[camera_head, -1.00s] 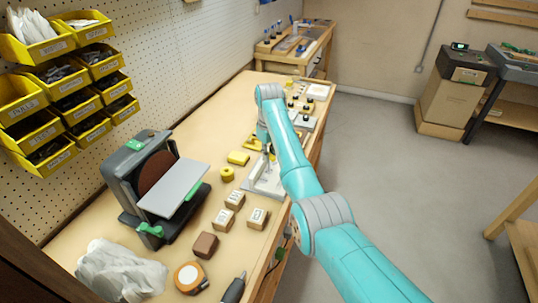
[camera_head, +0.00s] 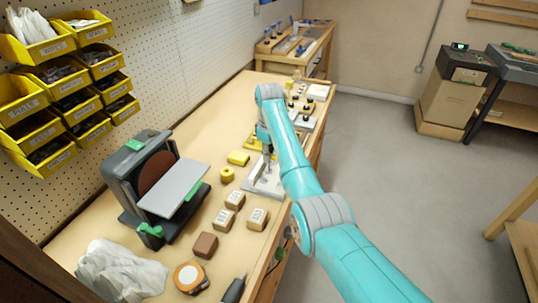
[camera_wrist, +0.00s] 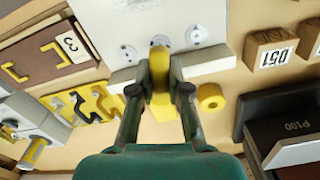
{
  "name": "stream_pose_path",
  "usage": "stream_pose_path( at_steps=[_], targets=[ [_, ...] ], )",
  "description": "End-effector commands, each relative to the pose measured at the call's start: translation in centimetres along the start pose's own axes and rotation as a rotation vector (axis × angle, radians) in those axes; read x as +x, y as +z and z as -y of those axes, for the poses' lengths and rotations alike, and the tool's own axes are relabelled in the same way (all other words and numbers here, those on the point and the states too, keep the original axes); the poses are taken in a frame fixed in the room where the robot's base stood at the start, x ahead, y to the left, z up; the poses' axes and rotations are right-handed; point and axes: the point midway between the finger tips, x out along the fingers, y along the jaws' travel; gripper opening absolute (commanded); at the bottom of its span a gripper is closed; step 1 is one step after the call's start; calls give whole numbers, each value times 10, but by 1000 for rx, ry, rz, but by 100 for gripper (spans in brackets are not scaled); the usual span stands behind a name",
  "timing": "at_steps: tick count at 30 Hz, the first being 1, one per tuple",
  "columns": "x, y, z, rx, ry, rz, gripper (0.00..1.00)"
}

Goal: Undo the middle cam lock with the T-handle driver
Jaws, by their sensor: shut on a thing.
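My gripper (camera_wrist: 160,90) is shut on the yellow T-handle driver (camera_wrist: 160,62) in the wrist view. A white panel (camera_wrist: 112,14) with a row of round cam locks lies beyond it. The left cam lock (camera_wrist: 127,53) and the right cam lock (camera_wrist: 196,33) are in plain sight. The middle cam lock (camera_wrist: 160,39) is partly covered by the driver's handle. The driver's tip is hidden, so I cannot tell whether it sits in the lock. In the head view my gripper (camera_head: 267,147) is above the pale panel (camera_head: 262,187), partly behind my arm.
A disc sander (camera_head: 150,180) stands left on the bench. Labelled blocks (camera_head: 235,200), a brown block (camera_head: 205,245) and a tape measure (camera_head: 190,277) lie nearer. A yellow roll (camera_wrist: 210,97) is close to the panel.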

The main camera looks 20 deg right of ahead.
Motion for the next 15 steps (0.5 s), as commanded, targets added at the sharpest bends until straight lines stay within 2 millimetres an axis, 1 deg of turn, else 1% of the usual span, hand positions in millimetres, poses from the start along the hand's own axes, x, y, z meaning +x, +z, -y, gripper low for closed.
stream_pose_path(
  at_steps=[3, 6, 15],
  targets=[
    [1, 0, 0, -98, -2, 1, 0],
    [2, 0, 0, -139, -2, 2, 0],
    [2, 0, 1, -144, -2, 2, 0]
  ],
)
